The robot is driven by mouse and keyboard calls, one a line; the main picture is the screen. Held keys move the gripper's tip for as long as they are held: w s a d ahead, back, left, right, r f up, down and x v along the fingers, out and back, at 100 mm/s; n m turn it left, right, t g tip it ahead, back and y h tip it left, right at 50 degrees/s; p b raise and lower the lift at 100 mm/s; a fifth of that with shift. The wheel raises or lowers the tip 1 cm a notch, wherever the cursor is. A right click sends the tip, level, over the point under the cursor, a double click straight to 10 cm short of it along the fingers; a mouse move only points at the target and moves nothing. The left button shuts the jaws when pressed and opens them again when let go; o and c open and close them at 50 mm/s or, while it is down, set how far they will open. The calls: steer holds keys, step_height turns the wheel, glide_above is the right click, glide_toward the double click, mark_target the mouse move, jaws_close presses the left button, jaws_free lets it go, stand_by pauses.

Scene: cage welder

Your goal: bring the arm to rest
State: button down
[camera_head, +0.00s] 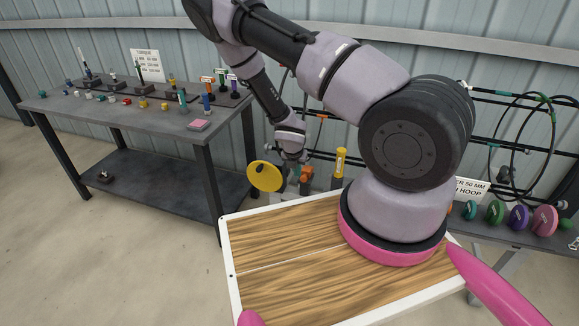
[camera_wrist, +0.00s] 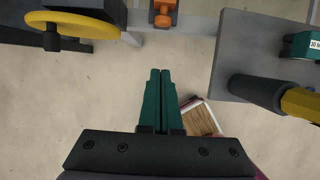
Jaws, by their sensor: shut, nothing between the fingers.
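My gripper (camera_wrist: 160,76) shows in the wrist view with its two green fingers together and nothing between them. It points down over bare floor. In the head view my arm reaches out over my wooden deck and bends down beyond it, and its end is partly hidden behind the arm and near a yellow wheel. The yellow wheel (camera_head: 266,176) is just left of the arm's end in the head view. It also shows at the upper left of the wrist view (camera_wrist: 77,21), apart from the fingers.
An orange part (camera_head: 306,173) stands near the arm's end. A grey table (camera_head: 130,118) with small coloured parts is at the left. A bench (camera_head: 490,232) with coloured discs and hoops is at the right. In the wrist view, a grey plate (camera_wrist: 250,50) lies right of the fingers.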

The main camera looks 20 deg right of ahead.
step_height(320, 180, up, 36)
steer(key=a+m+t+y, duration=0.1)
steer(key=m+y, duration=0.1)
steer(key=m, duration=1.7)
steer(key=s+a+r+m+t+y, duration=0.2)
steer(key=s+r+m, duration=1.2)
steer(key=s+r, duration=0.7)
steer(key=shift+s+a+t, duration=0.4)
steer(key=shift+s, duration=0.5)
steer(key=shift+r, duration=0.1)
